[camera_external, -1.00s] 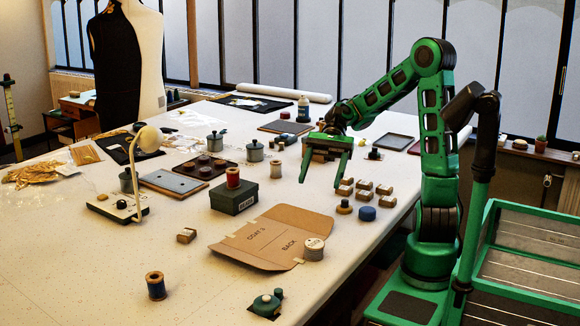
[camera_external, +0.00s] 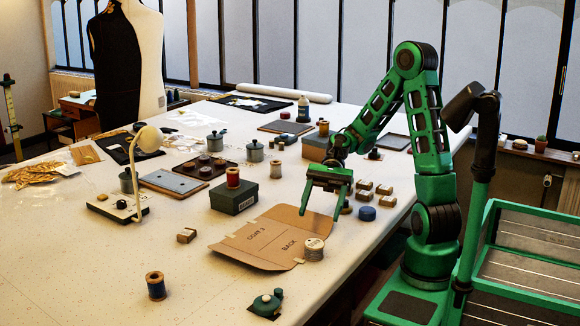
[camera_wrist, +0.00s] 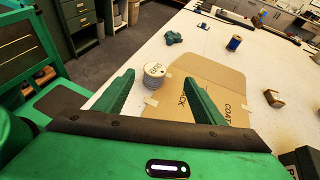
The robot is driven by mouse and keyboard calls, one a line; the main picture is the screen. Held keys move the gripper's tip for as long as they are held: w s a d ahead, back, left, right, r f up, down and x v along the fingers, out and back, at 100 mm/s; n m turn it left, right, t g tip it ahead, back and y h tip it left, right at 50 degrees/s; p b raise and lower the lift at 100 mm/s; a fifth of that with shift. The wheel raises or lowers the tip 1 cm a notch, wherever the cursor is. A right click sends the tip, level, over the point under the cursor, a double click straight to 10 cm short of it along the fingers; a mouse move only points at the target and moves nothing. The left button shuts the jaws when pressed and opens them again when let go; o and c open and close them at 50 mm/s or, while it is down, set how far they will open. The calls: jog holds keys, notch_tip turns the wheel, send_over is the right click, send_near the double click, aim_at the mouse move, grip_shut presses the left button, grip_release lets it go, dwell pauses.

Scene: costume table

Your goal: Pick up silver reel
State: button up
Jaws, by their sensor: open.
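The silver reel (camera_external: 314,249), a short pale grey spool with a label on top, stands upright at the near right corner of the brown cardboard pattern (camera_external: 262,240). My gripper (camera_external: 320,214) is open and empty, its fingers pointing down, above and behind the reel in the external view. In the wrist view the reel (camera_wrist: 154,80) shows between and beyond the two green fingers, nearer the left one. Neither finger visibly touches it.
A dark box (camera_external: 234,197) with a red spool on it stands left of the cardboard. Small wooden blocks (camera_external: 364,186) and a blue round piece (camera_external: 367,213) lie to the right. A teal pot-like piece (camera_external: 266,303) and a blue spool (camera_external: 156,286) stand nearer the front.

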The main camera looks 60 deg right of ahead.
aim_at(316, 240)
jog(key=shift+f, duration=0.65)
jog(key=shift+s+a+f, duration=0.1)
jog(key=shift+a+f, duration=0.05)
jog(key=shift+f, duration=0.1)
jog(key=x, duration=0.5)
jog(key=shift+f, duration=0.1)
jog(key=x, duration=0.4)
jog(key=shift+s+f, duration=0.25)
jog(key=shift+f, duration=0.15)
jog(key=shift+s+a+f, duration=0.1)
jog(key=shift+a+f, duration=0.1)
jog(key=shift+a, duration=0.2)
jog(key=c, duration=1.2)
